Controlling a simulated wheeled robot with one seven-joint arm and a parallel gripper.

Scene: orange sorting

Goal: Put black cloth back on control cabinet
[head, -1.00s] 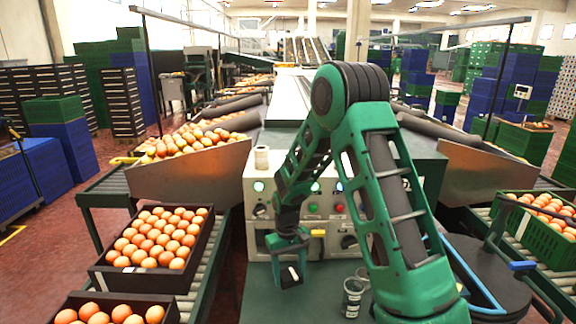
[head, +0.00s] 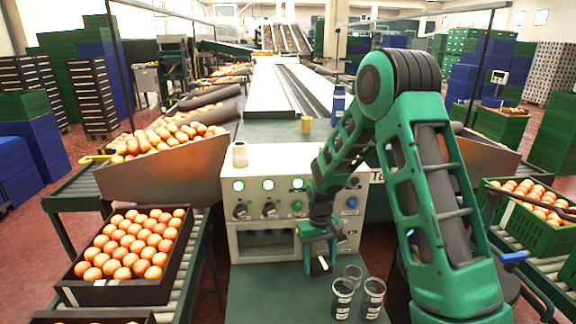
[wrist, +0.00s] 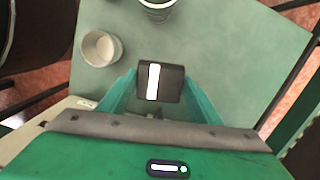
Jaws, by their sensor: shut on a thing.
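My gripper (wrist: 160,95) is shut on a small, flat-looking dark piece with a white stripe, which I take to be the black cloth (wrist: 174,84). In the head view the gripper (head: 319,258) points down in front of the control cabinet (head: 290,165), above the green table (head: 260,290), with the dark piece (head: 321,265) at its tips. The cabinet is a pale box with lit buttons and dark knobs. Its right part is partly hidden by my arm. The wrist view shows the held piece over the green table top, but its height above it is unclear.
Several glasses (head: 343,298) stand close right of the gripper; a pale cup (wrist: 100,48) shows in the wrist view. A white roll (head: 240,154), a yellow can (head: 306,125) and a blue bottle (head: 338,105) stand at or behind the cabinet's top.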

